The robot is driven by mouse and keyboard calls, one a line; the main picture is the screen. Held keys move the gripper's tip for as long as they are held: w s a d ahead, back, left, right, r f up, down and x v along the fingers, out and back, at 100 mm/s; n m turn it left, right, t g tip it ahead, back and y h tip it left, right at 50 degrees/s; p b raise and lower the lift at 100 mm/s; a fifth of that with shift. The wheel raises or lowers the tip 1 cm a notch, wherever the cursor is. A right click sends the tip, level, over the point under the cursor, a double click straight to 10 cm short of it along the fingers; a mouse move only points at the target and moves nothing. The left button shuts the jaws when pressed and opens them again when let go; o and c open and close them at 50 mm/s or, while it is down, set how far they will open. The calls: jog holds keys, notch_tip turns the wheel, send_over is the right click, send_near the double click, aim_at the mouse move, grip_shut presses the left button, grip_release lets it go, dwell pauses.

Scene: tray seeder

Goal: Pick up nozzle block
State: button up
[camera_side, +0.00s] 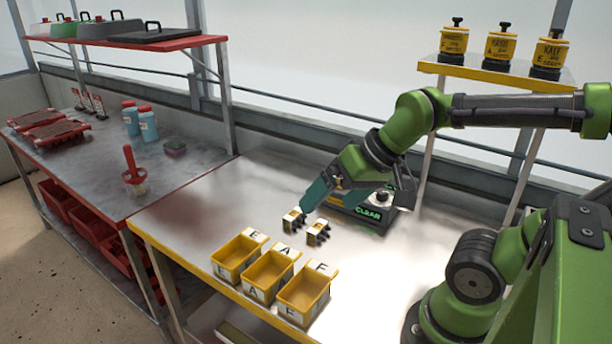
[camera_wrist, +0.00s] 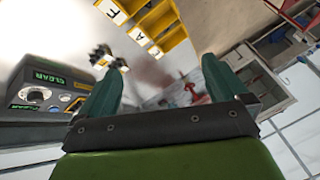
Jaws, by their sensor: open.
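Two small white nozzle blocks with dark nozzles and yellowish markings stand on the steel bench, the left one (camera_side: 292,218) and the right one (camera_side: 318,231). In the wrist view both blocks show at upper left, one (camera_wrist: 100,54) beyond the other (camera_wrist: 119,65), near the left finger. My gripper (camera_side: 312,193) has teal fingers and is just behind the blocks in the side view; whether it touches the left block cannot be told. In the wrist view my gripper (camera_wrist: 158,82) is open, with nothing between its fingers.
Three yellow lettered bins (camera_side: 269,272) stand at the bench's front edge. A red-edged table (camera_side: 75,165) with bottles (camera_side: 148,124) is at left. Yellow canisters (camera_side: 500,46) stand on a shelf above.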

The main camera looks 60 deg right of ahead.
jog(key=shift+s+a+r+n+t, duration=0.3)
jog(key=shift+s+a+r+n, duration=0.1)
jog(key=shift+a+r, duration=0.2)
jog(key=shift+w, duration=0.1)
